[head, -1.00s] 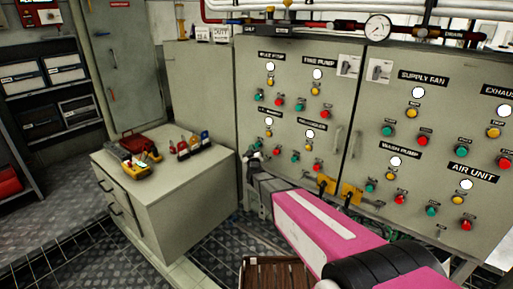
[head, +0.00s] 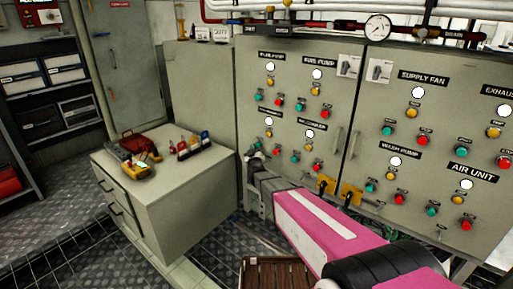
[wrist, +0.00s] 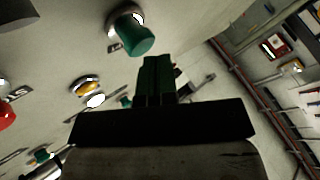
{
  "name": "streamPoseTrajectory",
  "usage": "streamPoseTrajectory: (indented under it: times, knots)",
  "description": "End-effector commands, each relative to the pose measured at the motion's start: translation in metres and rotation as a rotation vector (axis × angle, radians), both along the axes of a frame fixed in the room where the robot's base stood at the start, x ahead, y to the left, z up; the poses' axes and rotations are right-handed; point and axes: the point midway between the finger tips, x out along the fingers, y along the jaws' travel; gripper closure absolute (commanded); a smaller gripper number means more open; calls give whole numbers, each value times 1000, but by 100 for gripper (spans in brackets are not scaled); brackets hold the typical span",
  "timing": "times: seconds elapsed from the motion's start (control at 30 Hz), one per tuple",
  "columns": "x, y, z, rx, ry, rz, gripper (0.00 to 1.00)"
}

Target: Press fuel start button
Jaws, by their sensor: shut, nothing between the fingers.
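The left control panel (head: 345,100) carries four groups of indicator lamps and green, red and yellow buttons in the head view. Its small labels are blurred, so I cannot tell for sure which one reads fuel. My gripper reaches the lower left part of this panel, but its fingertips are hard to make out there. In the wrist view, my gripper (wrist: 155,62) is shut and empty. A green button (wrist: 134,36) in a metal collar lies just beyond and left of the fingertips. I cannot tell whether they touch.
A yellow button (wrist: 86,88) and a red button (wrist: 6,117) show at the left of the wrist view. Yellow padlock-like fittings (head: 348,194) hang near my arm.

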Motion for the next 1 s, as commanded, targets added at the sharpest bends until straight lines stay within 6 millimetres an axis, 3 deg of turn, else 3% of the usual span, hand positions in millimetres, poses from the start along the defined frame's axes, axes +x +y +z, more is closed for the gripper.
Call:
streamPoseTrajectory:
  times: [1.0]
  knots:
    - [7,-6,0,0,0,0,100]
